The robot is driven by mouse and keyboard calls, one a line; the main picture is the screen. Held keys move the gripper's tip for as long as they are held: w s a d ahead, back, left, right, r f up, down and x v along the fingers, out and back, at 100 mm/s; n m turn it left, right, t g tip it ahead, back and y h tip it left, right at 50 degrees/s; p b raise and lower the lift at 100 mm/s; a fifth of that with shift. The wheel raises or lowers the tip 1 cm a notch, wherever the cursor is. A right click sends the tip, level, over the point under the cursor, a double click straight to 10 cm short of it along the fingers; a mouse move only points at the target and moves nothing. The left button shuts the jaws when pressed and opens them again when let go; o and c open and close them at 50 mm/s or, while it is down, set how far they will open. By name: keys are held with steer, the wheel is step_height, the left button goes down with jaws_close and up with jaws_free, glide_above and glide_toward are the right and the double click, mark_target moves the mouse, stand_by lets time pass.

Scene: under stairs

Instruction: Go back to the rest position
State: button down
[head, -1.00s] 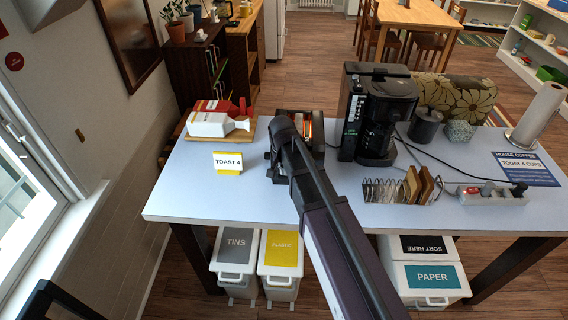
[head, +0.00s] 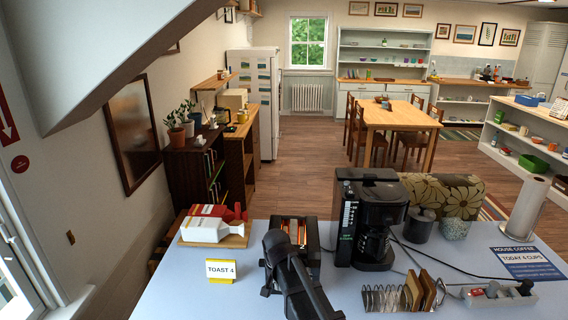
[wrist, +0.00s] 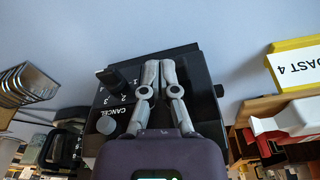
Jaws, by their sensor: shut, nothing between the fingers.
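My gripper (wrist: 161,65) is shut and empty in the wrist view. Its fingers stand in front of the black toaster (wrist: 108,98), with a dial, numbers and a CANCEL button beside them. I cannot tell whether the fingertips touch it. In the head view, my dark arm reaches from the bottom edge over the table to the toaster (head: 311,236) and hides part of it. The fingertips are hidden there. Orange-brown shows in the toaster's top.
A TOAST 4 card (head: 221,271) and a board (head: 236,240) with red and white packages stand left. The coffee maker (head: 372,218) stands close right. A wire toast rack (head: 385,298) and power strip (head: 498,294) are front right. Pale tabletop (head: 180,285) is bare at front left.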

steer(key=s+d+n, duration=0.1)
steer(key=s+d, duration=0.4)
steer(key=d, duration=0.4)
steer(key=s+d+n+g, duration=0.1)
steer(key=s+d, duration=0.4)
steer(key=d, duration=0.5)
steer(key=shift+s+n, duration=0.4)
steer(key=shift+n, duration=0.2)
